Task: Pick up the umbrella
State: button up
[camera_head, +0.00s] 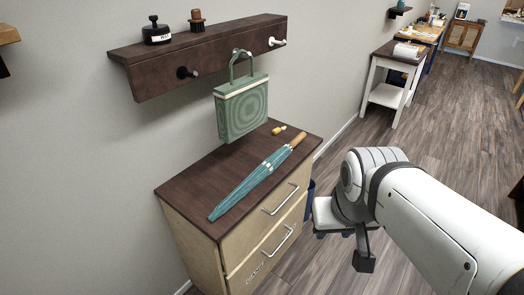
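A closed teal umbrella (252,182) with pale bands and a wooden handle lies on the dark top of a small cabinet (188,187). Its handle points to the back right and its tip to the front left. My gripper (334,234) is to the right of the cabinet, beyond its drawer fronts, apart from the umbrella. My white arm comes in from the lower right. The fingers are small and partly hidden, so I cannot tell whether they are open or shut.
A green bag (241,112) hangs from a dark wall shelf (205,52) above the cabinet. A small yellow object (278,130) lies near the umbrella's handle. Drawer handles (282,199) stick out in front. A dark blue bin (309,186) stands beside the cabinet. Open floor (440,135) lies right.

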aim_at(271, 163)
jog(key=z, duration=0.05)
jog(key=i, duration=1)
jog(key=u, duration=0.05)
